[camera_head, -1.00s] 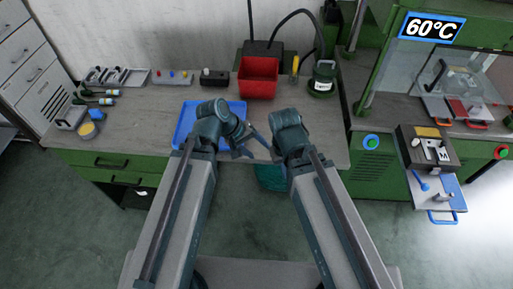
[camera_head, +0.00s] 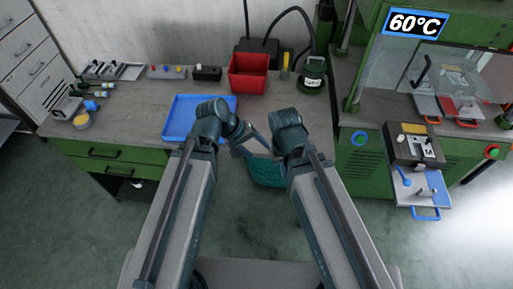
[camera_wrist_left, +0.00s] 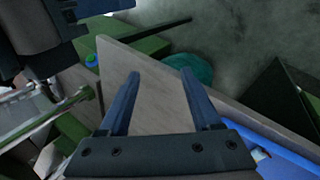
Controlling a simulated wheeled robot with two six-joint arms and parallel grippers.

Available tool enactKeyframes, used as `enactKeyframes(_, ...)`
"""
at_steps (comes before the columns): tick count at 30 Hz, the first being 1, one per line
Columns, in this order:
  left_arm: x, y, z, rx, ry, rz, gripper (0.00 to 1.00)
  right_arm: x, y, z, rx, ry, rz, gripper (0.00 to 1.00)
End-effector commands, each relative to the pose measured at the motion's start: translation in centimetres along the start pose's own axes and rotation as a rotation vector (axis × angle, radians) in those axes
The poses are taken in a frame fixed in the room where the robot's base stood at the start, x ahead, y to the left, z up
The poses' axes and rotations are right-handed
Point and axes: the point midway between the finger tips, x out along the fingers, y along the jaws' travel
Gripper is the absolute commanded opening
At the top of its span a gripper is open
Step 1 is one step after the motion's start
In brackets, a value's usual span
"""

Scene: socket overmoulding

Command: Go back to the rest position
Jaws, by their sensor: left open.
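My left gripper (camera_head: 254,145) shows in the head view near the bench's front edge, just right of the blue tray (camera_head: 176,132). In the left wrist view its two fingers (camera_wrist_left: 160,74) stand apart with nothing between them. The grey bench top and the floor lie beyond them. My right arm ends beside the left gripper, and its fingers are mostly hidden behind its own wrist in the head view, so their opening cannot be seen.
A teal bin (camera_head: 268,173) stands on the floor below the bench edge. A red bin (camera_head: 248,75) and a dark green container (camera_head: 312,74) stand at the back. A press marked 60°C (camera_head: 415,23) is at right. The bench's left middle (camera_head: 130,125) is clear.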

Motion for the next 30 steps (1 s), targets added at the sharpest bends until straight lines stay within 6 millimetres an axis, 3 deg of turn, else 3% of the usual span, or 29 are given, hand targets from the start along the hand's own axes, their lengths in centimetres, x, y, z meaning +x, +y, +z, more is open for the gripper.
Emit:
enactKeyframes(11, 0.2, -0.1, 0.3, 0.024, -0.007, -0.023, 0.65, 0.0, 0.0, 0.0, 0.0, 0.0, 0.0, 0.0)
enactKeyframes(16, 1.3, -2.0, 2.8, 0.265, -0.075, -0.246, 0.65, 0.0, 0.0, 0.0, 0.0, 0.0, 0.0, 0.0)
enactKeyframes(21, 1.0, -4.1, 4.5, 0.505, -0.153, -0.489, 0.65, 0.0, 0.0, 0.0, 0.0, 0.0, 0.0, 0.0)
enactKeyframes(30, 0.2, -5.2, 5.0, 0.622, -0.195, -0.621, 0.65, 0.0, 0.0, 0.0, 0.0, 0.0, 0.0, 0.0)
